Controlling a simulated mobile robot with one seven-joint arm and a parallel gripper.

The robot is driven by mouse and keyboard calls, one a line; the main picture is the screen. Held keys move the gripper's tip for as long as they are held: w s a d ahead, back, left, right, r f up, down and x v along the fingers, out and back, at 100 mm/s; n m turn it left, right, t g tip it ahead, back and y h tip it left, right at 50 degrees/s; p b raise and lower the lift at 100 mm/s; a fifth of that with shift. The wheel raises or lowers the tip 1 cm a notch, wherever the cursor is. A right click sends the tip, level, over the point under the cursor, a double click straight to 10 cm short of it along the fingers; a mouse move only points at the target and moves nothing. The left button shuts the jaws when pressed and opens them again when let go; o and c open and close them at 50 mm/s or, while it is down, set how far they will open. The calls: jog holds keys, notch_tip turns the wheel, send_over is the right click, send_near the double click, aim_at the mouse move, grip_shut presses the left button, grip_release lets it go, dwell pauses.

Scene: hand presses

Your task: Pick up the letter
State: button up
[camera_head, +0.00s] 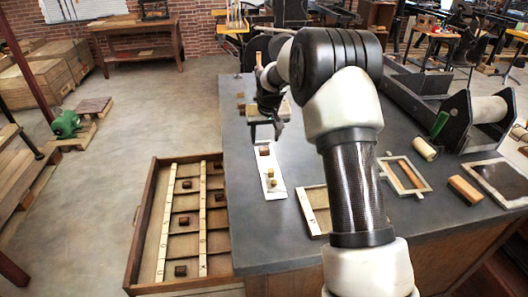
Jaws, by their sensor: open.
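The letter is not clearly marked out; several small brown blocks that could be letter pieces are in view. Two sit on a pale narrow tray (277,194) on the dark worktop: a dark block (265,151) at its far end and a tan block (271,183) nearer. Other dark blocks, such as one block (184,221), lie in the open wooden drawer (139,235). My gripper (275,127) is open, pointing down over the worktop beyond the pale tray's far end. Its fingers are small and dark here, and I see nothing held between them.
My arm crosses the middle and hides part of the worktop (254,232). To its right are a frame (425,187), a wooden block (465,190) and a roller press (488,108). The drawer juts out left of the worktop. Open floor (150,120) lies beyond.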

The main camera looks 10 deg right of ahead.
aim_at(264, 149)
jog(key=shift+x, duration=3.55)
